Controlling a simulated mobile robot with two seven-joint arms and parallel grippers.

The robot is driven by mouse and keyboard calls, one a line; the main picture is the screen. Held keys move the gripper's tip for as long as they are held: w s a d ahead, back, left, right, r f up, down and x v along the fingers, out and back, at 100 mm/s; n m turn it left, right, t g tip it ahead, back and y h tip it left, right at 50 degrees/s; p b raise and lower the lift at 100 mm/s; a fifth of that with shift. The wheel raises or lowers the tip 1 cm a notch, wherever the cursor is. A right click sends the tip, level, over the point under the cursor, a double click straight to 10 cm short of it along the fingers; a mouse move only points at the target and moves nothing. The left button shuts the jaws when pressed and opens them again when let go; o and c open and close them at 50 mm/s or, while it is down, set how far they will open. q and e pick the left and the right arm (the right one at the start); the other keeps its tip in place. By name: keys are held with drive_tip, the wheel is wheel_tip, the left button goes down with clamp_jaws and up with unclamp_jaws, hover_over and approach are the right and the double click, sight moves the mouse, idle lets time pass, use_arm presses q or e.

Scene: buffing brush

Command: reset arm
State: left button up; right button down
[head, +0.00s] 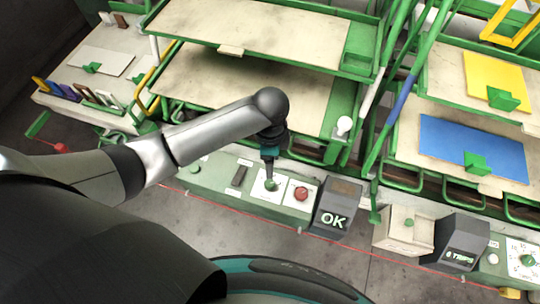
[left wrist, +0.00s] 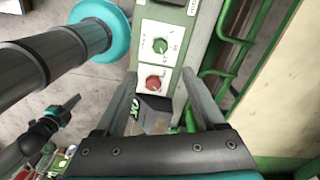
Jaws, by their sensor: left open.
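My left arm comes in from the left in the head view. My left gripper (head: 270,185) points down over the panel with the green knob (head: 271,184) and the red knob (head: 301,193). In the left wrist view, the fingers of my left gripper (left wrist: 161,78) are apart with nothing between them. Beyond them show the green knob (left wrist: 160,45) and the red knob (left wrist: 153,83). A dark arm part with teal bits, at the lower left of that view, seems to be my right arm; its fingers are too small to make out.
A green console (head: 225,183) runs under my left gripper. A dark box marked OK (head: 335,207) stands right of the red knob. A second dark box (head: 458,243) stands further right. Green-framed shelves (head: 255,35) rise behind.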

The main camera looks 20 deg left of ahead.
idle(0.6)
use_arm(q)
drive_tip(key=s+d+r+n+t+h, duration=0.2)
drive_tip(key=s+d+r+n, duration=0.15)
drive_tip(key=s+n, duration=0.2)
drive_tip(key=s+a+r+n+t+y, duration=0.2)
drive_tip(key=s+a+r+n, duration=0.3)
drive_tip(key=s+a+n, duration=0.4)
wheel_tip(320, 180, down, 31)
drive_tip(key=a+m+g+b, duration=0.1)
drive_tip(key=m+g+b, duration=0.1)
drive_tip(key=b, duration=0.8)
drive_tip(key=s+a+f+b, duration=0.1)
drive_tip(key=s+f+b, duration=0.3)
drive_tip(key=s+f, duration=0.4)
drive_tip(key=s+a+f+g+b, duration=0.1)
drive_tip(key=s+f+b, duration=0.4)
drive_tip(key=f, duration=1.1)
drive_tip(key=shift+s+a+f, duration=0.3)
drive_tip(key=shift+s+a, duration=0.05)
drive_tip(key=shift+s, duration=1.15)
